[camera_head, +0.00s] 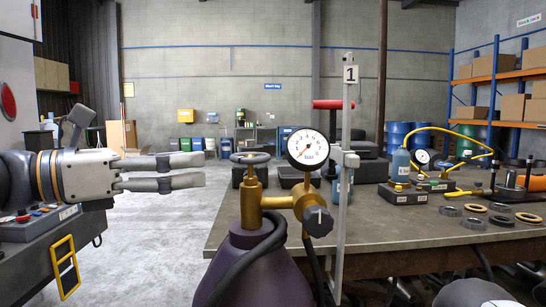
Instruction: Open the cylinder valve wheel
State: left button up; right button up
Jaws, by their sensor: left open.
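The cylinder valve wheel (250,158) is a dark ring on top of the brass valve (251,202). The valve stands upright on a purple gas cylinder (262,268) at the bottom centre. A round white pressure gauge (307,148) and a dark regulator knob (318,221) sit to the right of the valve. My left gripper (203,170) comes in from the left with its fingers pointing right. It is open and empty, with its tips left of the wheel and apart from it. My right gripper is not in view.
A workbench (400,228) with rings, small devices and a yellow hose (458,137) stands to the right. A grey upright post (344,210) marked 1 is right beside the gauge. A dark hose (243,255) loops over the cylinder. The floor (165,240) at left centre is clear.

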aim_at(248, 155)
pick_arm(q)
jog(key=x, duration=0.3)
jog(key=b+x, duration=0.1)
jog(key=x, duration=0.2)
jog(key=b+x, duration=0.1)
jog(key=x, duration=0.3)
jog(key=shift+w+d+f, duration=0.1)
jog(key=shift+f, duration=0.2)
jog(key=shift+w+d+r, duration=0.15)
jog(key=shift+d+r, duration=0.05)
jog(key=shift+d, duration=0.2)
jog(key=c, duration=1.2)
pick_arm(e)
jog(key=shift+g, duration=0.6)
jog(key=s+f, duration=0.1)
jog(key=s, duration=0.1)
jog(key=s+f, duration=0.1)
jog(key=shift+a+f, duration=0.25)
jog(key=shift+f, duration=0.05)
